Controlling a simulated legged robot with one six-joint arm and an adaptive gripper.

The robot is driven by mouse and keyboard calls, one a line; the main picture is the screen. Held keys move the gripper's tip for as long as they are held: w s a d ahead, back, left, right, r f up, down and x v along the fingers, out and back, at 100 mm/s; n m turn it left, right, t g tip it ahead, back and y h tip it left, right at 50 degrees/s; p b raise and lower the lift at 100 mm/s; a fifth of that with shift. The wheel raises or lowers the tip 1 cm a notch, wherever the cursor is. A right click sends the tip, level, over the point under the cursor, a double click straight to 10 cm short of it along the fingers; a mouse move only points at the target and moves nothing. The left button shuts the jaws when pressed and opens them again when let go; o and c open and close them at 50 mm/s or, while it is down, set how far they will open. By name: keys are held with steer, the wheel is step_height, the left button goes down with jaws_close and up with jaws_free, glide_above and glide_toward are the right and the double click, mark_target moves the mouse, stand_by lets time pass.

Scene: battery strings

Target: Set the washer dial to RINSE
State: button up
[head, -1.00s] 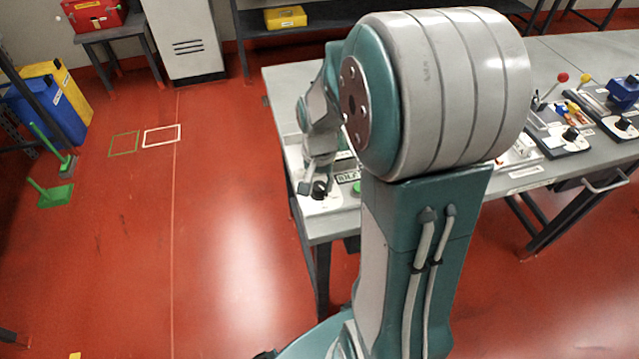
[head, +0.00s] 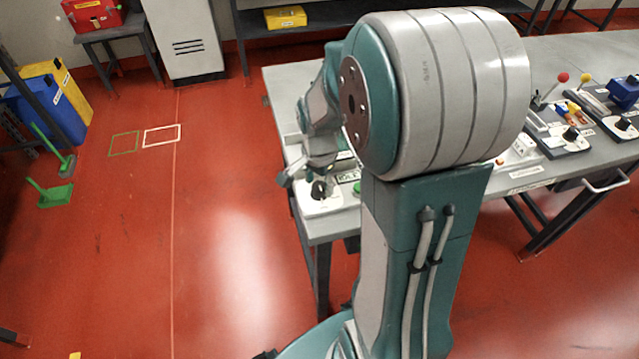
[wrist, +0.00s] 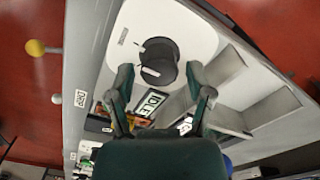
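The washer dial (head: 319,189) is a round black knob on a white panel at the near left corner of the bench. In the wrist view the dial (wrist: 158,62) shows a white pointer mark on its left side. A small label (wrist: 123,36) sits beside it, too small to read surely. A display (wrist: 152,102) next to it reads IDLE. My gripper (head: 292,178) is open and empty, up and left of the dial. In the wrist view my gripper (wrist: 160,72) has one finger on each side of the dial; whether they touch is unclear.
A green button (head: 357,187) is right of the dial. A grey open tray (wrist: 262,97) lies beside the panel in the wrist view. Other control panels (head: 560,140) with levers stand further right on the bench. Open red floor (head: 220,230) lies to the left.

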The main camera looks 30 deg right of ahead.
mark_target(319, 185)
stand_by(0.3)
steer(key=shift+r, duration=1.8)
